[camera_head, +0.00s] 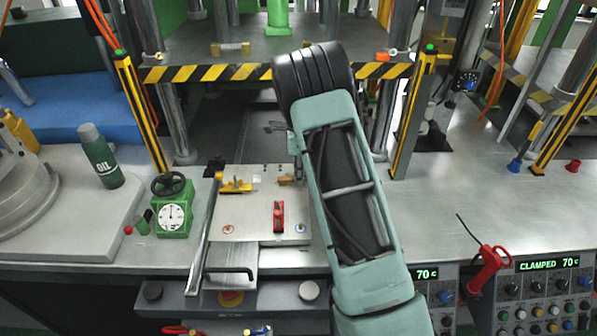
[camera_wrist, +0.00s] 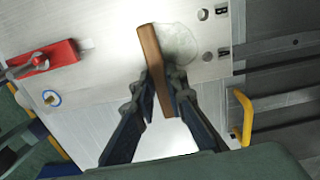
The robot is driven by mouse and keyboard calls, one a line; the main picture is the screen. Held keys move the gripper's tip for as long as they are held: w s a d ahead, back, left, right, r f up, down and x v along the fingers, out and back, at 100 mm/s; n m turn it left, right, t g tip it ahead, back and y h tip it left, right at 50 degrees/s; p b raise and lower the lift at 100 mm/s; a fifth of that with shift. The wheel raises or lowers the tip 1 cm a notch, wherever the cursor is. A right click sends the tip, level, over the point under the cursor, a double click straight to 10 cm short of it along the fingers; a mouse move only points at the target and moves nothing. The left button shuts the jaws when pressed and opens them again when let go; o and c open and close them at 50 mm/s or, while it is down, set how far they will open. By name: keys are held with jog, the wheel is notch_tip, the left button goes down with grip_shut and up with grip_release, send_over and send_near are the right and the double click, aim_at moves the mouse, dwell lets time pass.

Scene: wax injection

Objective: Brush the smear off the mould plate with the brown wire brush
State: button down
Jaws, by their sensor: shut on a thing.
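The mould plate (camera_head: 255,222) is a pale metal plate on the press bench in the head view, and it fills much of the wrist view (camera_wrist: 105,50). A whitish round smear (camera_wrist: 180,43) lies on it near the top in the wrist view. My gripper (camera_wrist: 161,90) is shut on the brown wire brush (camera_wrist: 150,55), whose brown body stands out between the fingertips. The brush's far end overlaps the smear's left edge in the picture; I cannot tell whether it touches the plate. The bristles are hidden. In the head view my arm hides most of the gripper.
A red clamp (camera_head: 279,216) stands on the plate and also shows in the wrist view (camera_wrist: 43,60). A yellow clamp (camera_head: 236,185) sits at the plate's left. Striped posts (camera_head: 140,115) flank the press opening. A green dial gauge (camera_head: 173,212) and an oil bottle (camera_head: 101,157) stand left.

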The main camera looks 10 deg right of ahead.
jog(key=shift+s+a, duration=0.15)
jog(key=shift+s, duration=0.65)
jog(key=shift+w+a+f, duration=0.1)
jog(key=shift+w+a, duration=0.05)
jog(key=shift+a, duration=0.5)
jog(key=shift+w+d+r+p, duration=0.1)
jog(key=shift+w+d+p, duration=0.2)
jog(key=shift+w, duration=0.95)
jog(key=shift+w+d+r+p, duration=0.1)
jog(key=shift+w+d+p, duration=0.2)
jog(key=shift+w, duration=0.95)
jog(key=shift+w+d+p, duration=0.15)
jog(key=shift+w+p, duration=0.25)
jog(key=shift+w, duration=0.85)
jog(key=shift+r, duration=0.1)
jog(key=shift+r+p, duration=1.65)
jog(key=shift+r, duration=1.25)
jog(key=shift+r+p, duration=0.9)
jog(key=shift+r, duration=0.6)
jog(key=shift+s, duration=0.15)
